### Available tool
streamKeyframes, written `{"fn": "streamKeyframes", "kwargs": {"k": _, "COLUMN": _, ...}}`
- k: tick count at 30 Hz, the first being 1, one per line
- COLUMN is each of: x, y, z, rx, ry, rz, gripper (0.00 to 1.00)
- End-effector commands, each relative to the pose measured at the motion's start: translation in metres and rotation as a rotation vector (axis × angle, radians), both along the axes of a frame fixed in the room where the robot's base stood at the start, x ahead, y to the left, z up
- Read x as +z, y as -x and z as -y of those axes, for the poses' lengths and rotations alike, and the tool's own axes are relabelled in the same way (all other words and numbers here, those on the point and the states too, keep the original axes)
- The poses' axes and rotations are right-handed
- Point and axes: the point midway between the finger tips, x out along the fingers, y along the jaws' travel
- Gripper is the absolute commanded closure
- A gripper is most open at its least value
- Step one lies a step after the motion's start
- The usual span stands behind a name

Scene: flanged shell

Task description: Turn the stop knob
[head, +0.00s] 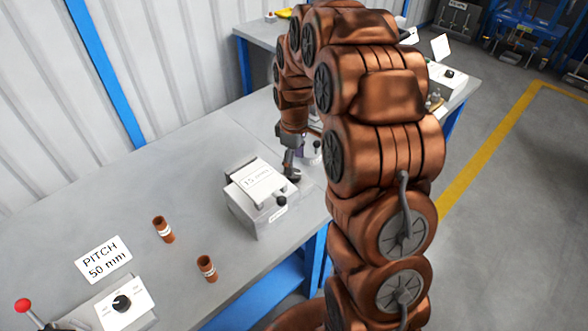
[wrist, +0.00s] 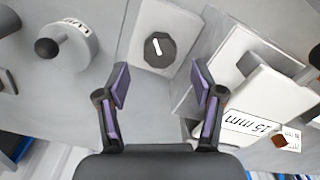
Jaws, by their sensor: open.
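In the wrist view, a dark many-sided knob (wrist: 166,57) with a white pointer line sits on a pale plate (wrist: 172,18). I cannot tell from any readable label whether it is the stop knob. My gripper (wrist: 160,82) is open, with its purple-padded fingers apart on either side of the knob's line. The knob lies just beyond the fingertips, and nothing is between them. In the head view my gripper (head: 291,172) is low over the bench behind the grey box (head: 262,215); the knob there is largely hidden by my arm.
The box bears a "15 mm" card (head: 262,182), close to my gripper's right in the wrist view. A round piece with a black ball (wrist: 62,45) stands at left there. Another dial (head: 122,303), two brown cylinders (head: 163,230) and a "PITCH 50 mm" card (head: 104,259) are on the bench.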

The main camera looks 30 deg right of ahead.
Motion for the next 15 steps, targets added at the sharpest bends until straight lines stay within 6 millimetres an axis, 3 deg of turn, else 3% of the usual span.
{"fn": "streamKeyframes", "kwargs": {"k": 9, "x": -0.039, "y": 0.001, "z": 0.0, "rx": -0.001, "ry": -0.001, "rz": -0.002, "gripper": 0.33}}
{"fn": "streamKeyframes", "kwargs": {"k": 15, "x": -0.046, "y": 0.0, "z": 0.0, "rx": 0.0, "ry": 0.0, "rz": 0.0, "gripper": 0.33}}
